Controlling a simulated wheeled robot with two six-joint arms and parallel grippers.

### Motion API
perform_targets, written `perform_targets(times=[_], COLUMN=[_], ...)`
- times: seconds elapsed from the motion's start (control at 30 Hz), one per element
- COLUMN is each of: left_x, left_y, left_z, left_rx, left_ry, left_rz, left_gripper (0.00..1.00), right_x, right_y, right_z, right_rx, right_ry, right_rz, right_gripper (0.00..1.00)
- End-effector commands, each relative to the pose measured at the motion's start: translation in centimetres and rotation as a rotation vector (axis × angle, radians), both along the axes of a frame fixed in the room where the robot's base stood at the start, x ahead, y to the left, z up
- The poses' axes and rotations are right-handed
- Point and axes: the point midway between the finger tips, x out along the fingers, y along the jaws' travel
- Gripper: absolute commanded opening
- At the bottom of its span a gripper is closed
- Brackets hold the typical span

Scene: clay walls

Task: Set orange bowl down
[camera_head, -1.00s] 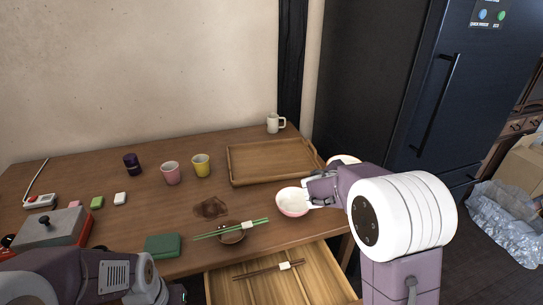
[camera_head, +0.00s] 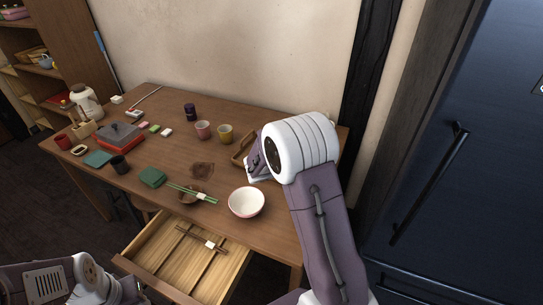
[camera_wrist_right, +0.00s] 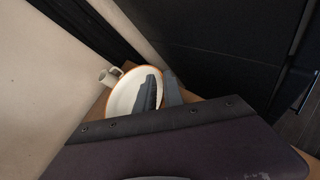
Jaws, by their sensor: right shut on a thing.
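The orange bowl (camera_wrist_right: 125,92), white inside with an orange rim, shows in the right wrist view. My right gripper (camera_wrist_right: 162,88) is shut on its near side, with a dark finger lying over the inside. Whether the bowl touches the surface below cannot be told. In the head view my right arm covers both this bowl and the right gripper. Another bowl (camera_head: 246,203), white with a pinkish-red rim, stands on the table near the front edge. My left gripper (camera_head: 138,287) is at the bottom left, clear of the table, its fingers unclear.
A drawer (camera_head: 155,245) stands open in front. A white mug (camera_wrist_right: 109,76) is close beyond the orange bowl. A dark fridge (camera_head: 460,150) is at right.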

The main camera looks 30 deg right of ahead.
Motion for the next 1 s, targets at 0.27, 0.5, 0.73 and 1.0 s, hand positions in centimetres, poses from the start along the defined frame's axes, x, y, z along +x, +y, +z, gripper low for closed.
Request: perform_targets(times=[0.27, 0.5, 0.73, 1.0], left_x=[0.0, 0.0, 0.0, 0.0], left_y=[0.0, 0.0, 0.0, 0.0], left_z=[-0.2, -0.7, -0.9, -1.3], left_rx=[0.000, 0.000, 0.000, 0.000], left_ry=[-0.001, 0.000, 0.000, 0.000], left_rz=[0.000, 0.000, 0.000, 0.000], left_gripper=[0.36, 0.36, 0.36, 0.36], right_x=[1.6, 7.7, 10.6, 10.7], right_y=[-0.8, -3.4, -4.6, -4.6], right_z=[-1.3, -5.3, -6.9, -8.9], right_rx=[-0.001, -0.001, -0.002, -0.001], right_ry=[0.001, 0.001, 0.000, 0.004], right_rz=[-0.006, -0.005, -0.004, -0.002], right_gripper=[0.00, 0.00, 0.00, 0.00])
